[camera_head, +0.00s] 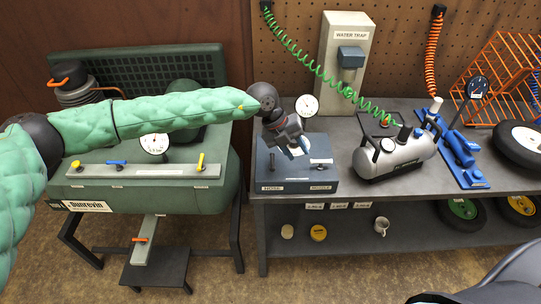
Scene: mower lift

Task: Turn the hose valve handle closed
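A dark blue-grey valve box (296,182) stands on the left end of the grey bench. Its front labels look like HOSE at left and NOZZLE at right. My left gripper (295,149) points down over the box top between the two sides. My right gripper is not in view.
A round gauge (307,105) stands behind the box, near the grey water trap (346,52). A silver tank (395,155) with a green coiled hose (314,70) sits to the right. The green compressor (152,189) with yellow and blue levers lies under my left arm.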

